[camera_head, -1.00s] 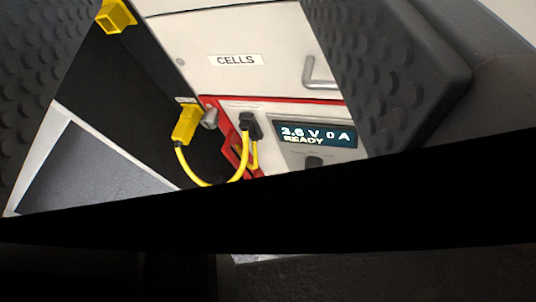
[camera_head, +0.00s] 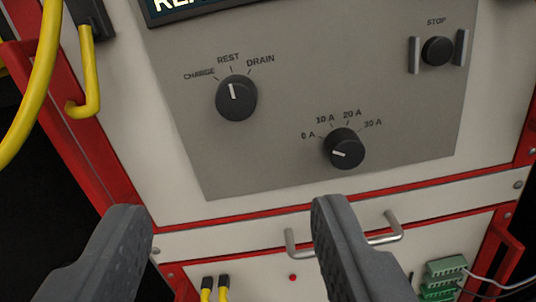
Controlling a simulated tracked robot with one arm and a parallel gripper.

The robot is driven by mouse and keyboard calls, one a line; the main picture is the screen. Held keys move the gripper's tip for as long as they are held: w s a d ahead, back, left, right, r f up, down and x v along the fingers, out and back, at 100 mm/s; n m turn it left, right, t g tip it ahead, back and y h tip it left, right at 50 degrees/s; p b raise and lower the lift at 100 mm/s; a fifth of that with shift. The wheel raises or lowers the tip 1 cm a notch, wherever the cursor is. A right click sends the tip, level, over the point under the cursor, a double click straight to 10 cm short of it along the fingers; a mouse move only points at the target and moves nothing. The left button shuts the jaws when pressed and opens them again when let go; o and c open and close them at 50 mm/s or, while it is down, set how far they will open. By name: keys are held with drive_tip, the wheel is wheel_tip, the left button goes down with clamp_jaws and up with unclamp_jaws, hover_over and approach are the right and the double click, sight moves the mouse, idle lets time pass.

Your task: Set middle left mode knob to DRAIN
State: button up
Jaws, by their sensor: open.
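The mode knob (camera_head: 236,98) is a round black knob with a white pointer line, on the upper left of the grey panel (camera_head: 270,165). Its labels read CHARGE, REST and DRAIN, from left to right. The pointer points up at about REST. My gripper (camera_head: 232,215) is open, its two grey fingers spread apart at the bottom of the picture. It is below the knob and touches nothing that I can see. Whether this is the middle left knob cannot be told from this view alone.
A current knob (camera_head: 344,149) pointing near 0 A is at lower right of the mode knob. A STOP button (camera_head: 437,51) sits between two guards. A drawer handle (camera_head: 345,238) sticks out below, partly behind the right finger. A yellow cable (camera_head: 38,85) hangs at left.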

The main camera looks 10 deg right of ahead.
sight(236, 104)
drive_tip(key=b+x, duration=0.3)
drive_tip(key=x, duration=1)
drive_tip(key=shift+w, duration=0.2)
drive_tip(key=c, duration=1)
